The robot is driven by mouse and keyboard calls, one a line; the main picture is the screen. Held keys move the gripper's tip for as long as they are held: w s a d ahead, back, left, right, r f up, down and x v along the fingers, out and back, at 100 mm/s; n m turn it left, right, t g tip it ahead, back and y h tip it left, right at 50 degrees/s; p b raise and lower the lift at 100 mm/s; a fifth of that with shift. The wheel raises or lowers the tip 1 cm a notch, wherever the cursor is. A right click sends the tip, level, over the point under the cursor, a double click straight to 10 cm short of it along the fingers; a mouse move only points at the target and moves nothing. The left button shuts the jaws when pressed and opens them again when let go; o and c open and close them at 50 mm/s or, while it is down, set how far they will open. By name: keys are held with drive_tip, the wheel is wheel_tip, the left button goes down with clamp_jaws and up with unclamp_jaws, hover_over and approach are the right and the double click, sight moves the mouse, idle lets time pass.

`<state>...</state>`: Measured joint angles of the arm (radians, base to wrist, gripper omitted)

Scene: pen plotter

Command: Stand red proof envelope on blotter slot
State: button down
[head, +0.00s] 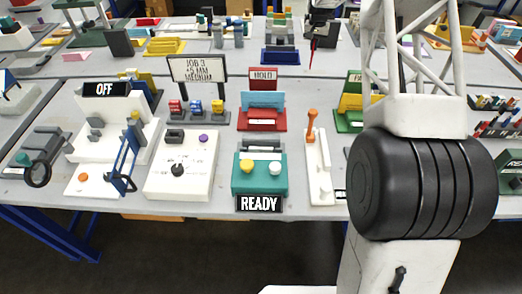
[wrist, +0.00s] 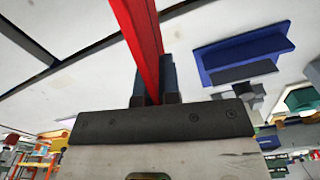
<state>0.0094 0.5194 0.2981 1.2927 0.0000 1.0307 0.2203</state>
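The red proof envelope shows edge-on in the wrist view (wrist: 141,38) as a tall red strip between the two dark fingers of my gripper (wrist: 155,85). My gripper is shut on it. In the head view, my gripper (head: 322,28) is at the top, beyond the near row of devices, with a thin piece of red (head: 312,46) showing below it. A blue holder (head: 280,57), which looks like the blotter slot, stands just left of my gripper there. In the wrist view the blue holder (wrist: 243,52) is right of the envelope and apart from it. No label shows on it.
In the near row, a red HOLD stand (head: 262,122) carries a blue piece. A teal READY box (head: 259,174), a white control box (head: 181,165) and a JOB 3 sign (head: 196,69) stand nearby. My arm covers the right side. Bare grey tabletop lies left of the blue holder.

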drive_tip(key=s+a+r+m, duration=0.3)
drive_tip(key=s+a+r, duration=0.4)
drive_tip(key=s+r, duration=0.1)
drive_tip(key=m, duration=1.2)
hover_over(261, 136)
drive_tip(key=s, duration=0.3)
wheel_tip(261, 136, down, 7)
drive_tip(key=shift+w, duration=0.2)
wheel_tip(261, 136, down, 6)
drive_tip(key=shift+f, duration=0.15)
drive_tip(key=shift+f, duration=1.9)
